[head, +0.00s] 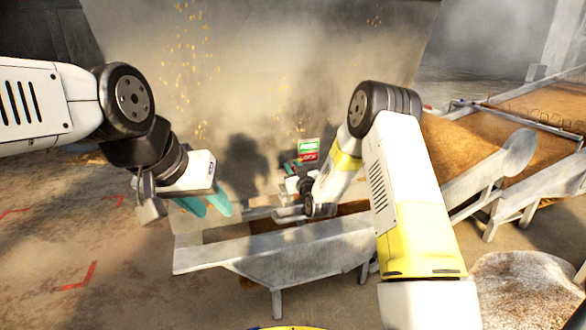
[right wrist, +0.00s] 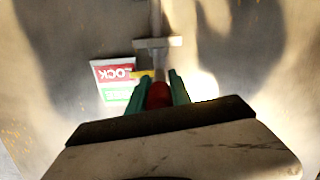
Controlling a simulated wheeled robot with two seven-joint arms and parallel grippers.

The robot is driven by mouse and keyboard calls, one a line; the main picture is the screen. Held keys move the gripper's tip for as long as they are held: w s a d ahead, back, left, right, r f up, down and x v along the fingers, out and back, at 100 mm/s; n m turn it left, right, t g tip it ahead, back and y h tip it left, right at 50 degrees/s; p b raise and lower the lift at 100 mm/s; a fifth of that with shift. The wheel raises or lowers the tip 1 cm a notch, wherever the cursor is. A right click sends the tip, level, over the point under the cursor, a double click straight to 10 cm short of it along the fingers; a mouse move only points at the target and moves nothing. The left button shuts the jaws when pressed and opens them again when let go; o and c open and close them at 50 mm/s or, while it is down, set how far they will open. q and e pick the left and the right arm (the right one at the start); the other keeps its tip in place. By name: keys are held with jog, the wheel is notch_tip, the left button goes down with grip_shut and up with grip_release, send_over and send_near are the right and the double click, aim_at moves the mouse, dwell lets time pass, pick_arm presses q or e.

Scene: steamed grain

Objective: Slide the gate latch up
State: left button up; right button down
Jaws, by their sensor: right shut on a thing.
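The gate latch shows in the right wrist view as a red handle (right wrist: 158,96) between the two teal fingers of my right gripper (right wrist: 160,84), which is shut on it. A grey rod with a crosspiece (right wrist: 157,42) and a small yellow part (right wrist: 142,74) lie just beyond the handle. A LOCK sign (right wrist: 113,71), red with a green part, is beside it and upside down in this view. In the head view the sign (head: 309,150) has green above red. My left gripper (head: 206,204) is open and empty, left of the trough, away from the latch.
A large metal hopper wall (head: 250,70) with grain bits stands behind. A metal trough (head: 275,250) runs below my right arm. A grain-covered conveyor (head: 540,125) is at the right, with a grain sack or heap (head: 530,285) in front.

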jog(key=shift+w+r, duration=0.1)
jog(key=shift+r, duration=2.3)
dwell(0.6)
jog(key=c, duration=1.1)
grip_release()
jog(key=shift+f, duration=0.1)
